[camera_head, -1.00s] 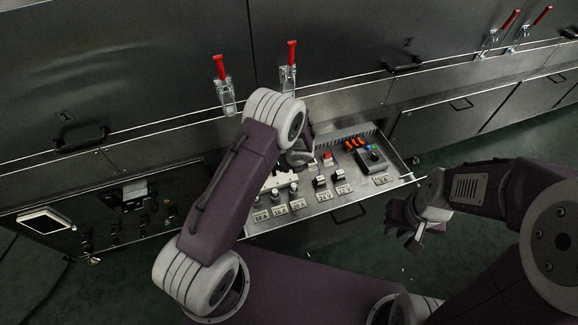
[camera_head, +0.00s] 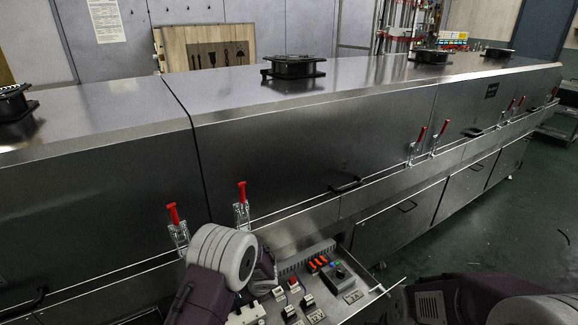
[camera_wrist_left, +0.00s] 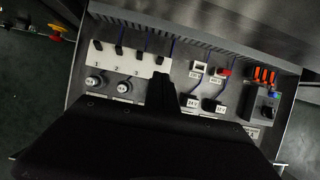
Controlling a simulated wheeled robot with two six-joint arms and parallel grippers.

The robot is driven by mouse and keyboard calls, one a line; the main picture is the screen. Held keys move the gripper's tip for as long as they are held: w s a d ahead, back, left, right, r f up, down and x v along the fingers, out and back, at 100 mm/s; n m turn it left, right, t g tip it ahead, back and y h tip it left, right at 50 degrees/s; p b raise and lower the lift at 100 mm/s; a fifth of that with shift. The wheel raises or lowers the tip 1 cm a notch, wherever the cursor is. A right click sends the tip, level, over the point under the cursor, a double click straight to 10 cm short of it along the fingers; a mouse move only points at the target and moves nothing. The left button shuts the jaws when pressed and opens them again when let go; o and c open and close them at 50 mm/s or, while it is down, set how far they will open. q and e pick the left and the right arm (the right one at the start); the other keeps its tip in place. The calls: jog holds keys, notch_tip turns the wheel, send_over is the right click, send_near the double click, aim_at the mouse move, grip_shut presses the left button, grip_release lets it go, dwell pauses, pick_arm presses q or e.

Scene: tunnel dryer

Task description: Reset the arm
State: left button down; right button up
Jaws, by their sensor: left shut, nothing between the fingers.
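My left arm reaches in at the lower left of the head view, over an open control drawer (camera_head: 372,296). My left gripper (camera_wrist_left: 163,85) shows in the left wrist view as a dark shape over the drawer panel. It is shut and empty; its fingertips appear just in front of a white switch strip (camera_wrist_left: 128,65). In the head view my arm hides this gripper. Part of my right arm shows at the lower right of the head view, but its gripper is out of the picture.
The drawer holds orange switches (camera_head: 319,263) and a dark box with a knob (camera_head: 338,274). The long steel dryer (camera_head: 300,150) stands behind it, with red-handled clamps (camera_head: 242,205) along its front. Green floor (camera_head: 510,225) is free at the right.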

pick_arm(q)
jog(key=w+a+r+n+t, duration=0.15)
jog(key=a+r, duration=0.25)
jog(key=r, duration=0.6)
jog(key=s+a+r+n, duration=0.3)
jog(key=s+r+n, duration=0.2)
jog(key=s+n, duration=0.25)
jog(key=s+d+f+n+g+h, duration=0.1)
jog(key=s+d+n+g, duration=0.1)
jog(key=s+n, duration=0.75)
jog(key=s+d+f+n+g+h, duration=0.1)
jog(key=s+d+n+g+h, duration=0.1)
jog(key=s+n, duration=0.75)
notch_tip(320, 180, up, 20)
jog(key=w+n+p, duration=0.1)
jog(key=w+p, duration=0.1)
jog(key=p, duration=1.7)
jog(key=shift+w+a+f, duration=0.15)
jog(key=shift+a+f, duration=0.1)
jog(key=shift+f, duration=0.1)
